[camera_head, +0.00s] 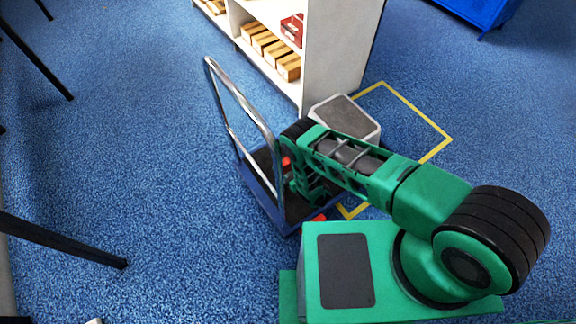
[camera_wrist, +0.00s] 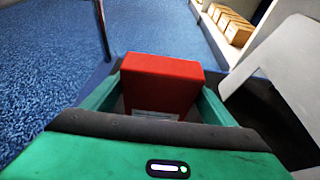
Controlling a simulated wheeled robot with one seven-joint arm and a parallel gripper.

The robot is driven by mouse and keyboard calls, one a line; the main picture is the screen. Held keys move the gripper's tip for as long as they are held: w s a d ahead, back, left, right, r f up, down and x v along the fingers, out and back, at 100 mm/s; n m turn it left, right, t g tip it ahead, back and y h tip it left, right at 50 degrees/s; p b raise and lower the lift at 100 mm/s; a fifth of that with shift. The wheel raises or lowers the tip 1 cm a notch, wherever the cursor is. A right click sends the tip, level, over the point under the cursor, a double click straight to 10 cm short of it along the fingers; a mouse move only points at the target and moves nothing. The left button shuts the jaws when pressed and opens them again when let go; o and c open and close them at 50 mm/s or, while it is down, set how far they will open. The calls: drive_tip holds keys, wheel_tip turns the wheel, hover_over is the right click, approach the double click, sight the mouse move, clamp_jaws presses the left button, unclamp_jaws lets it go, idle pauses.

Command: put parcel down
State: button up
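A red box-shaped parcel (camera_wrist: 165,82) with a white label low on its near face is in the wrist view. My gripper (camera_wrist: 162,95) has one green finger against each side of it, and the parcel fills the gap between them. In the head view my gripper (camera_head: 306,190) is low over the black deck of a platform trolley (camera_head: 262,165), largely hidden by my arm. I cannot tell whether the parcel touches the deck.
The trolley's chrome handle (camera_head: 222,85) rises on the left. A white stool-like block with a grey top (camera_head: 346,117) stands close beyond my arm, near a yellow floor outline (camera_head: 415,110). A white shelf (camera_head: 340,45) holds cartons (camera_head: 288,67).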

drive_tip(key=o, duration=0.3)
drive_tip(key=shift+r, duration=0.1)
drive_tip(key=v, duration=1.2)
